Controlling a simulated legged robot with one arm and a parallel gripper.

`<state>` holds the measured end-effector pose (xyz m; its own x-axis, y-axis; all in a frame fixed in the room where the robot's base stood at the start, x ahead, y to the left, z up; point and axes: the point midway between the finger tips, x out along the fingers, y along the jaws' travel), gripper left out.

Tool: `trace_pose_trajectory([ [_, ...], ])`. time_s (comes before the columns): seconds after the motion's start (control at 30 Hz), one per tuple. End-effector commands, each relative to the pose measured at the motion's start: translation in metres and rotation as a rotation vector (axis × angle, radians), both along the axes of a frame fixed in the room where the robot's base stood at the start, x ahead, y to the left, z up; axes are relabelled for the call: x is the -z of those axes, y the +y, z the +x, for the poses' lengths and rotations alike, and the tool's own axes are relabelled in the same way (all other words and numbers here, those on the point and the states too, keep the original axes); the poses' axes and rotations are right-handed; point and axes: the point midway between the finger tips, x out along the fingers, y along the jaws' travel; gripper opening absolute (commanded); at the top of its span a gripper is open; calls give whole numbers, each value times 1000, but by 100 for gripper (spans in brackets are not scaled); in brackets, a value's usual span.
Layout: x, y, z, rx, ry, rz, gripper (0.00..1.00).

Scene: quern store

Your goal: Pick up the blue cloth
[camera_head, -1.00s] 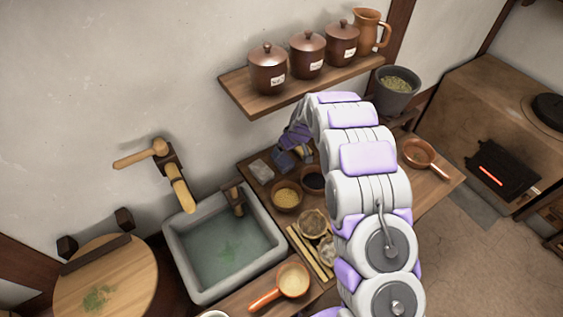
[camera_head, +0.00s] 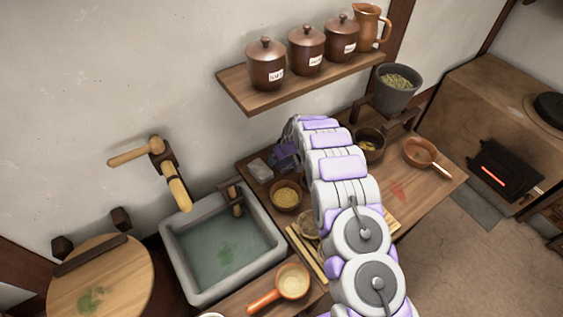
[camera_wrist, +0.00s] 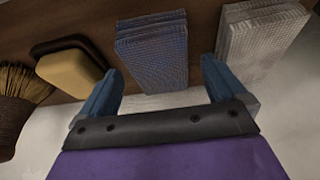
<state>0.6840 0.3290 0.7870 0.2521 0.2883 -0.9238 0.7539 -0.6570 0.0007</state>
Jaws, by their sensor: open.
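The blue cloth (camera_wrist: 152,52) is a folded, woven stack on the wooden counter, in the upper middle of the wrist view. My gripper (camera_wrist: 160,86) is open and empty, its two blue fingers apart. The cloth lies ahead of the fingertips, roughly in line with the gap between them, and does not appear to be held. In the head view my gripper (camera_head: 287,152) is small near the wall at the back of the counter, partly covered by my arm. I cannot make out the blue cloth clearly there.
A pale grey folded cloth (camera_wrist: 258,38) lies right of the blue one; a yellow sponge block (camera_wrist: 72,72) and a brush (camera_wrist: 20,98) lie left. A stone sink (camera_head: 180,270), a bowl of yellow grain (camera_head: 286,195) and a shelf (camera_head: 300,88) are near the arm.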

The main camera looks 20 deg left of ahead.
Motion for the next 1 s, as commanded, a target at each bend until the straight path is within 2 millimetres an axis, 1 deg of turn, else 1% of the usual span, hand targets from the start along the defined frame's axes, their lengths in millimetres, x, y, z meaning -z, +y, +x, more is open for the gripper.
trace_pose_trajectory([
  [0.03,7,2,1,-1,1,0,98],
  [0.13,13,3,2,1,3,-1,98],
  [0.7,15,3,2,1,3,-1,98],
  [0.77,15,3,2,1,2,-1,94],
  [1.0,15,3,2,1,3,-1,71],
])
